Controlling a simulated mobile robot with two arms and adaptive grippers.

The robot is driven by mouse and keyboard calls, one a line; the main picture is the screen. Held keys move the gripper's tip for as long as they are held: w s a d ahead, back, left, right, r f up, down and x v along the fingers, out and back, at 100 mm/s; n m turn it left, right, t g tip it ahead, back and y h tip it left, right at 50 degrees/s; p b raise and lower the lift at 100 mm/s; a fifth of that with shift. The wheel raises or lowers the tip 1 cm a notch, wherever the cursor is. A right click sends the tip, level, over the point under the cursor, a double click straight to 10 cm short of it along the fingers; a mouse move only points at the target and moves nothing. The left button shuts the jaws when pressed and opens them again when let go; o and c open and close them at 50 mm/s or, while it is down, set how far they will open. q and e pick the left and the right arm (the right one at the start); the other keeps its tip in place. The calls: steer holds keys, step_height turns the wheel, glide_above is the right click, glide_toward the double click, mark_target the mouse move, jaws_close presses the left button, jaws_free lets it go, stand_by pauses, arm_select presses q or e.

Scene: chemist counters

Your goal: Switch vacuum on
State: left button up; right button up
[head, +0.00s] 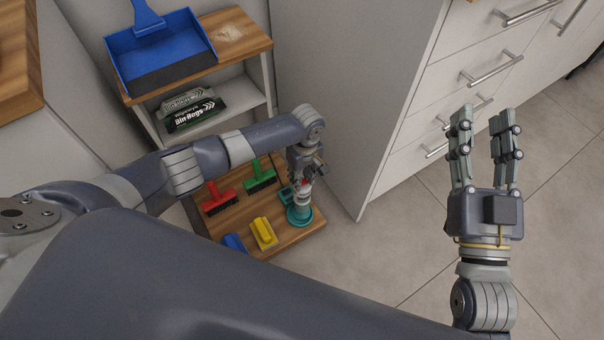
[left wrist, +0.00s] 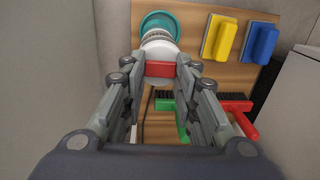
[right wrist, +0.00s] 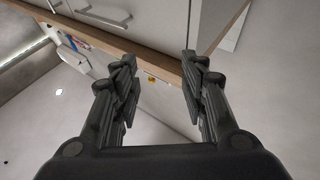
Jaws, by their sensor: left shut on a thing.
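The vacuum (head: 299,215) is a small upright device with a teal base, a pale body and a red part. It stands on the low wooden shelf, near that shelf's right end. My left gripper (head: 305,181) reaches down to it from above. In the left wrist view, the left gripper (left wrist: 161,75) is shut on the vacuum (left wrist: 160,47), its fingers on either side of the red part. The far faces of the vacuum are hidden. My right gripper (head: 484,130) is open and empty, raised in front of the drawers; it also shows open in the right wrist view (right wrist: 160,72).
A blue dustpan (head: 165,48) and bin bags (head: 193,114) are on shelves above. A white cabinet (head: 335,90) stands close on the right.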

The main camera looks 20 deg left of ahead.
arm_select(q)
steer(key=p, duration=0.3)
steer(key=shift+s+r, duration=0.15)
steer(key=shift+s+a+p, duration=0.2)
steer(key=shift+s+p, duration=0.2)
steer(key=shift+p, duration=0.8)
steer(key=shift+s+f, duration=0.1)
steer(key=shift+f, duration=0.15)
arm_select(e)
steer(key=s+d+f+g+h, duration=0.2)
steer(key=f+g, duration=0.4)
steer(key=f, duration=0.3)
steer(key=s+d+f+g+h, duration=0.2)
steer(key=s+f+g, duration=0.2)
steer(key=f, duration=0.5)
steer(key=shift+d+f+g, duration=0.15)
steer(key=shift+g, duration=0.85)
arm_select(q)
steer(key=o, duration=1.1)
steer(key=shift+c, duration=0.2)
steer(key=shift+r, duration=0.1)
arm_select(e)
steer(key=shift+w, duration=0.1)
arm_select(q)
step_height(320, 180, up, 12)
